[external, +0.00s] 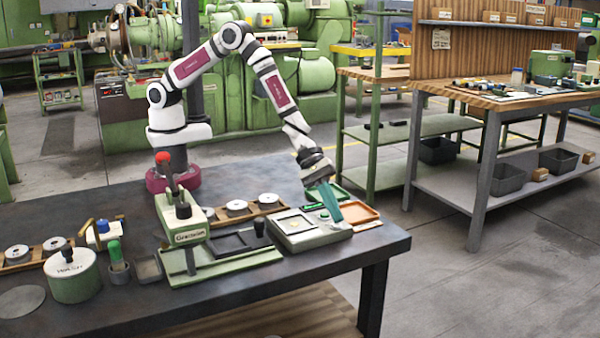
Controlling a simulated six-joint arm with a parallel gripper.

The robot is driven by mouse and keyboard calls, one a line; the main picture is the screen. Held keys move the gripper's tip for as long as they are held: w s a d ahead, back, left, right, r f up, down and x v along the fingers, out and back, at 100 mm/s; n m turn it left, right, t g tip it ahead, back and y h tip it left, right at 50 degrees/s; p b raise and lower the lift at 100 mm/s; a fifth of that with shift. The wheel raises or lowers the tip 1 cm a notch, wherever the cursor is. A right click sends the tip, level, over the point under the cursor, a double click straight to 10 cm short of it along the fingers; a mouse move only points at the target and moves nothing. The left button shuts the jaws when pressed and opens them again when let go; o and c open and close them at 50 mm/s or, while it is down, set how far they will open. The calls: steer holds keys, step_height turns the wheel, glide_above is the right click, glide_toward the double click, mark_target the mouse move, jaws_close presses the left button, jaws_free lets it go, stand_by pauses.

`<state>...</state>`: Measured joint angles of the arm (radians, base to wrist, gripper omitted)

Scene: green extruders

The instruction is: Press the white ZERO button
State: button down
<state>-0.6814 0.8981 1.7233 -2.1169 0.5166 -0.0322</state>
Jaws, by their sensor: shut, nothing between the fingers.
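A pale grey-green device (310,238) that looks like a bench scale sits near the right end of the dark table. It has a light square plate on top and small controls on its right side. A small green spot and a pale spot show among these controls; I cannot tell for sure which is the white ZERO button, and no lettering is readable. My gripper (334,218) has teal fingers pointing down, shut and empty. The fingertips are at or just above the scale's right side, and I cannot tell whether they touch it. The fingers hide part of that side.
A dark tray (240,242) and a green press (184,222) with a red-knobbed lever stand left of the scale. The table's right edge is close.

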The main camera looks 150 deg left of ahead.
steer(key=shift+r, duration=0.75)
steer(key=shift+r, duration=2.5)
